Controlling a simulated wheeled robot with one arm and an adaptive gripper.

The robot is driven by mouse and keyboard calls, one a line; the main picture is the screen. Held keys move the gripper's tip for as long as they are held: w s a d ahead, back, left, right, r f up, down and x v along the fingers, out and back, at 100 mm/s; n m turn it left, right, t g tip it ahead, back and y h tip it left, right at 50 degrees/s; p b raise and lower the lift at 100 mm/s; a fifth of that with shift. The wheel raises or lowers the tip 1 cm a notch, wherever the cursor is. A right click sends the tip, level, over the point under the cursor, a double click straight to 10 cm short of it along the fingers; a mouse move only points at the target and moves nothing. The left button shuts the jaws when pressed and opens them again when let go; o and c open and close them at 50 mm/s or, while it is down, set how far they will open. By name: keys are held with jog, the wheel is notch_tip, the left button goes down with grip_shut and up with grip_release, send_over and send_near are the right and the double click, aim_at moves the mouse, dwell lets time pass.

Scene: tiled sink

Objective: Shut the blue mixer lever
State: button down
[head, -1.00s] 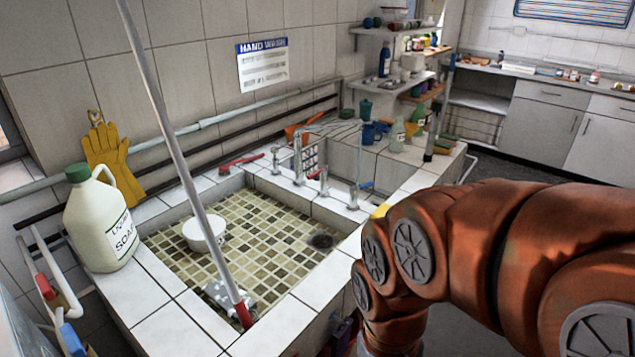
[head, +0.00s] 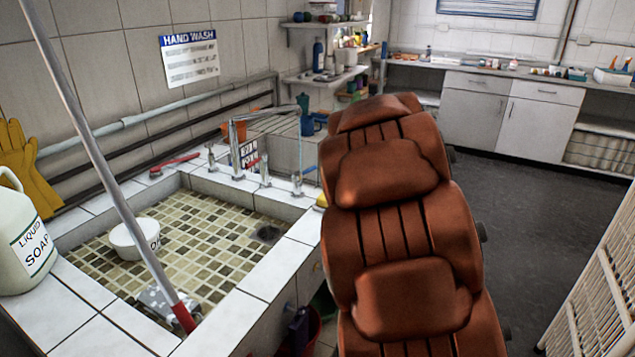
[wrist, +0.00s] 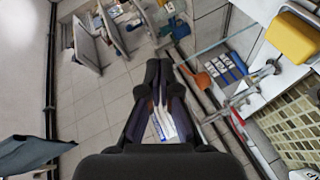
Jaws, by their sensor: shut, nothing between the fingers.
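The blue mixer lever (head: 309,170) is a small blue handle on the rightmost chrome tap at the sink's back right edge in the head view. It points up to the right, near my arm. The chrome spout (head: 237,150) arches to its left. In the wrist view my gripper (wrist: 159,68) is shut and empty, with its dark fingers together. Chrome tap parts (wrist: 250,90) lie to its right, apart from the fingers. I cannot make out the blue lever clearly there. In the head view my gripper is hidden behind my orange arm.
The tiled sink (head: 262,285) holds a white tub (head: 130,240). A soap jug (head: 22,245) stands at left, and a slanted pole (head: 105,170) crosses the basin. A yellow sponge (wrist: 295,35) is near the taps. Dark floor (head: 530,220) is open at right.

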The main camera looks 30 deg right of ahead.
jog(key=w+d+f+n+t+y+b, duration=0.2)
jog(key=w+d+f+n, duration=0.1)
jog(key=w+n, duration=0.1)
jog(key=n+t+y+b, duration=0.1)
jog(key=n+y+b, duration=0.4)
jog(key=n+y, duration=0.55)
send_near(311, 170)
jog(key=p+x, duration=0.1)
jog(key=x, duration=0.6)
jog(key=shift+f, duration=0.1)
jog(key=shift+w+y+p, duration=0.2)
jog(key=shift+y+p, duration=0.05)
jog(key=shift+p, duration=0.4)
